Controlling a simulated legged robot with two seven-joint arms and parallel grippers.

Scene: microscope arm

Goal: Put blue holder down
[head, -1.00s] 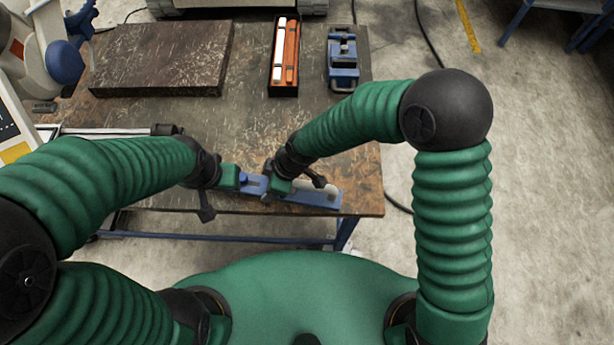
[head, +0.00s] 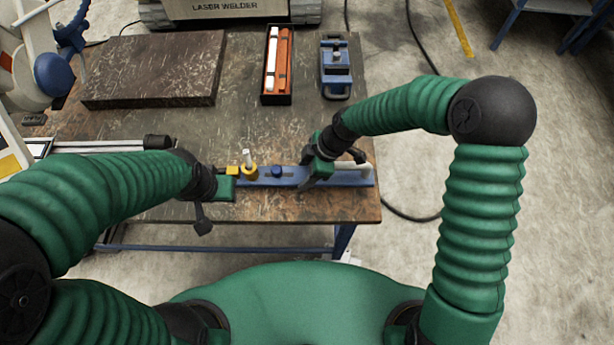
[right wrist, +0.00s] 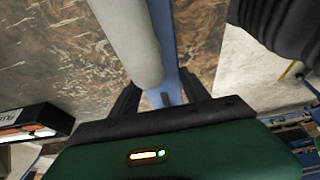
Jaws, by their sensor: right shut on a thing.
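The blue holder (head: 285,180) is a long blue bar lying left to right over the front part of the workbench. It carries a yellow collar with a pale pin (head: 249,168), a blue knob (head: 276,171) and a pale cylinder at its right end. My right gripper (head: 313,179) is shut on the bar right of the knob. In the right wrist view the blue bar (right wrist: 170,60) and the pale cylinder (right wrist: 130,40) run between the dark fingers. My left gripper (head: 232,184) is at the bar's left end; its fingers are hidden. I cannot tell whether the bar touches the bench.
The workbench (head: 190,132) holds a dark slab (head: 155,68) at back left. An open black box (head: 277,65) with orange and white contents and a blue clamp-like device (head: 336,68) stand at the back. The bench middle is clear.

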